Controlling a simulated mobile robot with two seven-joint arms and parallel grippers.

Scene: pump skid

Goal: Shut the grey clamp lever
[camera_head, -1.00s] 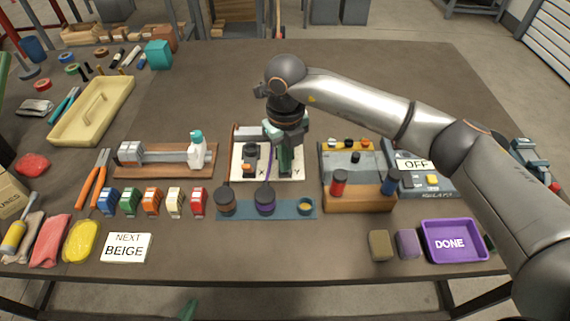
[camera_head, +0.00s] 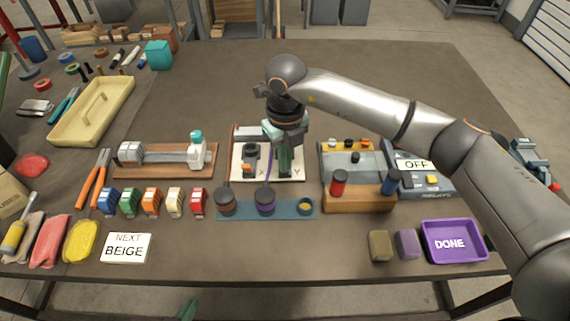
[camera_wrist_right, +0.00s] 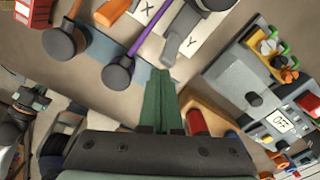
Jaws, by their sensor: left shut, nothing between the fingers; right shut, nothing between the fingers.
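A grey lever-like part (camera_wrist_right: 183,38) lies on a white board between the letters X and Y in the right wrist view. It looks like the grey clamp lever; whether it is raised or down I cannot tell. In the head view my right gripper (camera_head: 285,171) is over the white board (camera_head: 240,175) and hides most of that part. Its green fingers (camera_wrist_right: 162,74) are shut and empty, with their tips just short of the grey part in the wrist picture. Contact cannot be told. Only a green tip of my left gripper (camera_head: 188,311) shows at the bottom edge, shut and empty.
A purple rod (camera_wrist_right: 145,32) with a dark knob (camera_head: 265,201) and a brown-banded knob (camera_head: 226,202) reach over a blue strip (camera_head: 285,211). A wooden block (camera_head: 350,201) with red and blue posts stands right. A bottle fixture (camera_head: 165,168) stands left.

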